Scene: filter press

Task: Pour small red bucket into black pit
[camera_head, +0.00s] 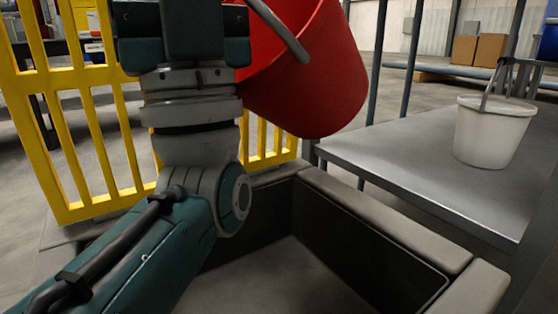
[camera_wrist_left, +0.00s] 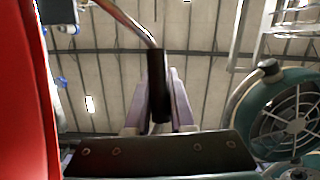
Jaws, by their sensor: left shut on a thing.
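The red bucket (camera_head: 325,85) is in the air in the head view, above the far right part of the black pit (camera_head: 370,245). It looks tilted, and its top is cut off by the frame edge, so I cannot see its contents. Its handle crosses its near side. In the left wrist view the bucket (camera_wrist_left: 25,100) fills the left edge. My left gripper (camera_wrist_left: 158,95) is shut on the bucket's handle at its dark grip. In the head view my left wrist hides part of the bucket, and the fingers do not show. My right gripper is not in view.
A white bucket (camera_head: 490,130) stands on a grey metal table (camera_head: 400,160) right of the pit. A yellow railing (camera_head: 105,140) stands behind and left of the pit. Thin dark posts rise beside the table. Cardboard boxes (camera_head: 490,49) lie far back.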

